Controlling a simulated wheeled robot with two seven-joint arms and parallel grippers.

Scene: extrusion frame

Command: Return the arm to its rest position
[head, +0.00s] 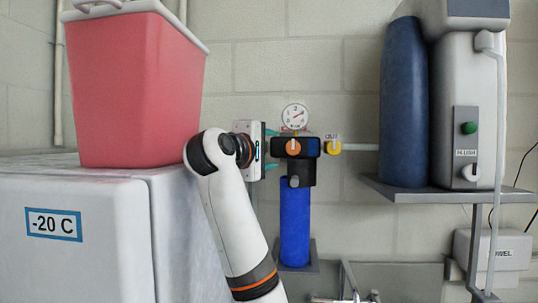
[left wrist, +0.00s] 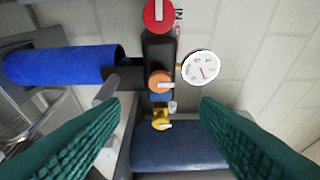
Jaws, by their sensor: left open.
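My left arm comes up from the bottom of the head view. Its gripper (head: 271,149) points at the wall-mounted valve assembly (head: 303,172). The green ridged fingers are apart with nothing between them; in the left wrist view the open gripper (left wrist: 157,106) faces the same valve body. The assembly has a round gauge (head: 295,116), an orange knob (head: 293,147), a yellow knob (head: 333,147) marked OUT and a blue cylinder (head: 295,220) below. A red knob (left wrist: 158,14) shows in the left wrist view. I see no clear contact between fingers and knobs. My right gripper is not in view.
A red bin (head: 135,85) stands on a white freezer (head: 75,255) marked -20 C at the left. At the right, a wall shelf (head: 425,195) holds a dark blue tank (head: 404,105) and a grey unit (head: 455,85). A towel dispenser (head: 490,250) hangs below it.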

